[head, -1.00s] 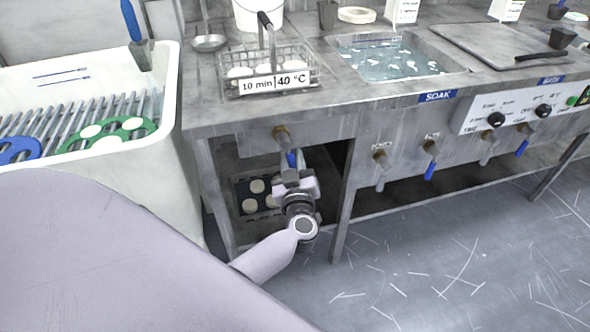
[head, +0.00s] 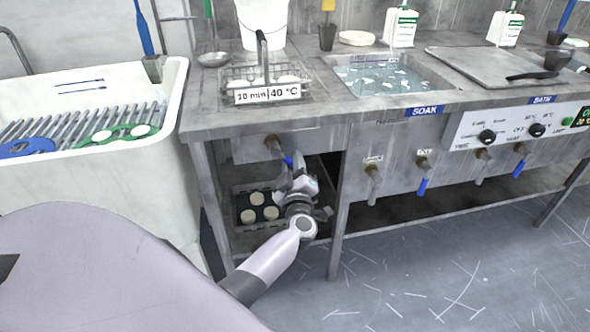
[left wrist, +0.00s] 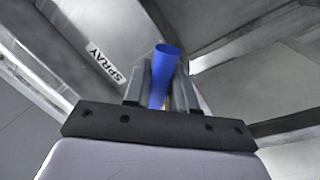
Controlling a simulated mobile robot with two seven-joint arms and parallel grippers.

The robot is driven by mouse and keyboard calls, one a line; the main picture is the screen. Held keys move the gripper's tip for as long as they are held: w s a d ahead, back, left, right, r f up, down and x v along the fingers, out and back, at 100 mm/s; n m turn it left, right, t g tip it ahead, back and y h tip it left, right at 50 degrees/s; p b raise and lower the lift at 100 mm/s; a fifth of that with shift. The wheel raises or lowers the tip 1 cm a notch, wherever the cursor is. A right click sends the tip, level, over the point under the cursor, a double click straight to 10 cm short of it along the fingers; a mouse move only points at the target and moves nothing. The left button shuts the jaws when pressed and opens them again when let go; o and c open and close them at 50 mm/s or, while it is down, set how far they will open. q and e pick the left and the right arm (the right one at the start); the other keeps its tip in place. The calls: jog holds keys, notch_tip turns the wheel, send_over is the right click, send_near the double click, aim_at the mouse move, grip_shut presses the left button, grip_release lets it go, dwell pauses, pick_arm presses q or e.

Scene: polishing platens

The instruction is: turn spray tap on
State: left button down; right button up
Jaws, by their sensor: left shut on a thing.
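The spray tap (head: 272,142) is a brass-coloured fitting on the front panel at the left end of the steel bench. Its blue lever (head: 288,161) slants down and to the right. My left gripper (head: 291,170) is shut on this lever, below and right of the fitting. In the left wrist view the blue lever (left wrist: 164,72) stands between the two fingers (left wrist: 160,92), beside a panel labelled SPRAY (left wrist: 105,66). The fingers hide the lever's lower part. My right gripper is not in view.
Several more taps (head: 422,170) line the bench front to the right. A crate with pale discs (head: 240,205) sits on the lower shelf behind my left wrist. A bench leg (head: 338,230) stands just right of it. A white tub (head: 170,110) is at left. The floor at right is clear.

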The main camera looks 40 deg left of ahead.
pick_arm(q)
jog(key=shift+w+d+r+n+b, duration=0.15)
jog(key=shift+w+d+n+b, duration=0.2)
jog(key=shift+n, duration=0.65)
jog(key=shift+w+d+r+n+y+b, duration=0.15)
jog(key=shift+r+n+y, duration=0.1)
jog(key=shift+n, duration=0.3)
jog(key=shift+d+r+n+y+b, duration=0.15)
jog(key=shift+n+y, duration=0.1)
jog(key=shift+n, duration=0.3)
jog(key=shift+w+d+r+n+g+y+b, duration=0.25)
jog(key=shift+r+n, duration=0.35)
jog(key=shift+n, duration=0.65)
jog(key=shift+a+r+n+g+y+b, duration=0.15)
jog(key=shift+r+n+g+y+b, duration=0.3)
jog(key=shift+n, duration=0.8)
jog(key=shift+r, duration=0.15)
jog(key=c, duration=1.1)
grip_release()
jog(key=shift+r, duration=0.1)
jog(key=shift+s, duration=0.1)
